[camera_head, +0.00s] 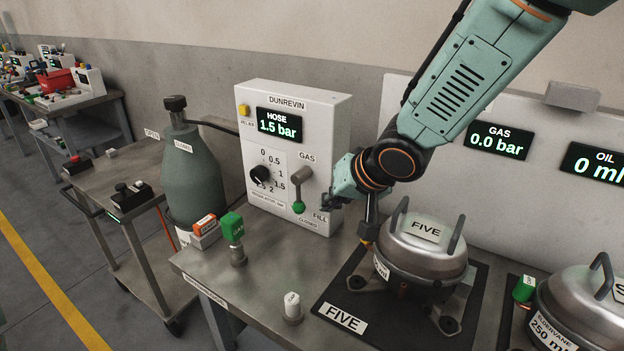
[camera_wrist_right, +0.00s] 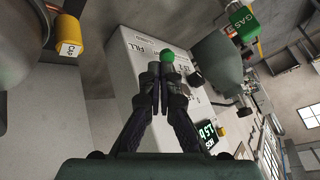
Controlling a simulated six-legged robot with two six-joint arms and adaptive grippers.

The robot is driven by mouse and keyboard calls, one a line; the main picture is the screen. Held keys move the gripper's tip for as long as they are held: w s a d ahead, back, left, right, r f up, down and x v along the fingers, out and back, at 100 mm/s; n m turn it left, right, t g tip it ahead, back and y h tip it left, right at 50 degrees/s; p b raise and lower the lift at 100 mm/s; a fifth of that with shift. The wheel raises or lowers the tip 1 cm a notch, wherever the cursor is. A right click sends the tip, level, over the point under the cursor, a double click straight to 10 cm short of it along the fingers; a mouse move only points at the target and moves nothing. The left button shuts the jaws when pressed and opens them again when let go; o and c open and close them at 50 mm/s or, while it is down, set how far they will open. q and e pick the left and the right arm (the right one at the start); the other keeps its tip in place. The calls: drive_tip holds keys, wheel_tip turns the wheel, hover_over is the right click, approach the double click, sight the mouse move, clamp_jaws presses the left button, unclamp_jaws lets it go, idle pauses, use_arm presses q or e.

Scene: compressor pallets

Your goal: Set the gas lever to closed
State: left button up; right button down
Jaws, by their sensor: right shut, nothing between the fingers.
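The gas lever (camera_head: 300,188) is on the front of the white DUNREVIN box (camera_head: 300,100), below the word GAS. Its arm points down, with its green knob (camera_head: 298,207) at the lower end, above the CLOSED label and left of FILL. My right gripper (camera_head: 330,201) is just right of the lever, in front of the box. In the right wrist view its fingers (camera_wrist_right: 160,90) are shut and empty, with the green knob (camera_wrist_right: 167,55) just beyond the tips. Whether they touch it I cannot tell. My left gripper is not in view.
A black dial (camera_head: 261,176) sits left of the lever, under a display reading HOSE 1.5 bar. A grey-green cylinder (camera_head: 190,180) stands left of the box. A compressor marked FIVE (camera_head: 425,255) is below my right arm. A GAS display (camera_head: 498,140) reads 0.0 bar.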

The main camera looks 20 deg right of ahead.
drive_tip(key=s+d+r+m+y+p, duration=0.3)
drive_tip(key=m+p, duration=0.4)
drive_tip(key=p, duration=0.6)
drive_tip(key=m+t+h, duration=0.1)
approach(304, 208)
drive_tip(key=x, duration=0.4)
drive_tip(key=shift+w+a+f+b, duration=0.1)
drive_tip(key=shift+a+f+b, duration=0.1)
drive_tip(key=shift+b, duration=0.2)
drive_tip(key=shift+w+a+f, duration=0.2)
drive_tip(key=shift+w+f, duration=0.25)
drive_tip(key=shift+w, duration=0.05)
